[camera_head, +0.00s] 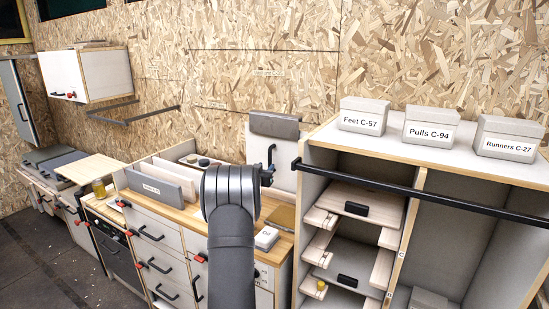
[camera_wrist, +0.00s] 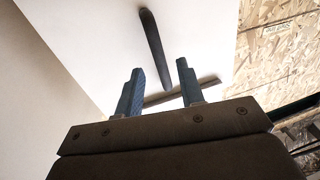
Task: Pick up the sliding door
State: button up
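A white upright panel with a black bar handle, which looks like the sliding door (camera_head: 286,178), stands at the back of the worktop in the head view. In the wrist view the white panel (camera_wrist: 205,40) fills the upper middle, with its dark handle (camera_wrist: 155,50) lying beyond my fingertips and between them in the picture. My gripper (camera_wrist: 158,80) is open, with its two fingers apart and nothing seen between them.
A grey block (camera_head: 274,124) sits at the panel's top. A wooden worktop (camera_head: 178,211) holds an organiser (camera_head: 160,184) and a small white box (camera_head: 266,238). A shelf unit with a black rail (camera_head: 430,192) and labelled boxes (camera_head: 428,127) stands right. Chipboard wall lies behind.

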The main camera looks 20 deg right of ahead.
aim_at(269, 161)
jog(key=shift+r+x, duration=0.1)
jog(key=shift+x, duration=1.35)
jog(key=shift+r+x, duration=0.15)
jog(key=shift+x, duration=1.25)
jog(key=shift+r, duration=0.1)
grip_shut()
